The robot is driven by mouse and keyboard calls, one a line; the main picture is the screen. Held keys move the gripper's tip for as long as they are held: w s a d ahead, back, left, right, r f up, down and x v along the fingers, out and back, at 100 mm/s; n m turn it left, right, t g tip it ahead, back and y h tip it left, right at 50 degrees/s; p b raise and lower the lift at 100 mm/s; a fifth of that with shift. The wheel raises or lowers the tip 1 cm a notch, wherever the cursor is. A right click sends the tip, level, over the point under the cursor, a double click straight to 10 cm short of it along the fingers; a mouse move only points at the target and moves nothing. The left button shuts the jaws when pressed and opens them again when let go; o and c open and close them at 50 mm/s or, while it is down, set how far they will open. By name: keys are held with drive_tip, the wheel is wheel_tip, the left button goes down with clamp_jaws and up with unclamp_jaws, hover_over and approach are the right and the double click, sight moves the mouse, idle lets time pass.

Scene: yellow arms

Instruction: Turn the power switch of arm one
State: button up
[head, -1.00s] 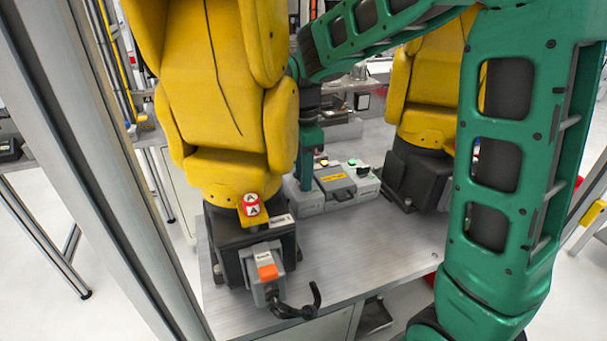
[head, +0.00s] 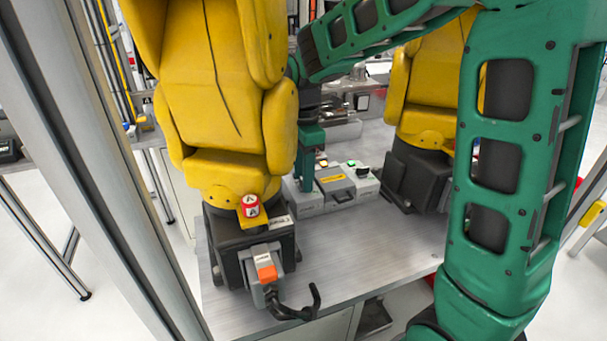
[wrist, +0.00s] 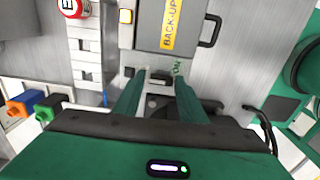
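My gripper (wrist: 160,74) shows in the wrist view with two green fingers apart and nothing clearly held between them. Its tips are over the edge of a grey panel, around a small dark switch-like part (wrist: 158,76). Whether the fingers touch the part cannot be told. In the head view my gripper (head: 306,188) points down at the grey control box (head: 340,203), its tips partly hidden. The near yellow arm (head: 215,90) stands left of the box. Its base bears a small label too small to read.
A second yellow arm (head: 428,100) stands behind on the right. A grey box with an orange part (head: 267,272) and a black cable sit at the front of the metal table (head: 340,265). A frame post (head: 85,150) rises at left. The table's front middle is clear.

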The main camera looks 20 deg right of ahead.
wheel_tip(320, 180, up, 11)
drive_tip(key=shift+f, duration=0.15)
idle(0.4)
drive_tip(key=s+d+f+m, duration=0.2)
drive_tip(key=s+d+m, duration=0.6)
drive_tip(key=d, duration=0.1)
drive_tip(key=s+d+f+m, duration=0.2)
drive_tip(key=s+d+m, duration=0.1)
drive_tip(key=s+m, duration=0.2)
drive_tip(key=s+d+f+m, duration=0.3)
drive_tip(key=s+m, duration=0.3)
drive_tip(key=s, duration=0.3)
drive_tip(key=s+d+f+m, duration=0.3)
drive_tip(key=s+m, duration=0.2)
drive_tip(key=s, duration=0.2)
drive_tip(key=shift+s+m, duration=0.3)
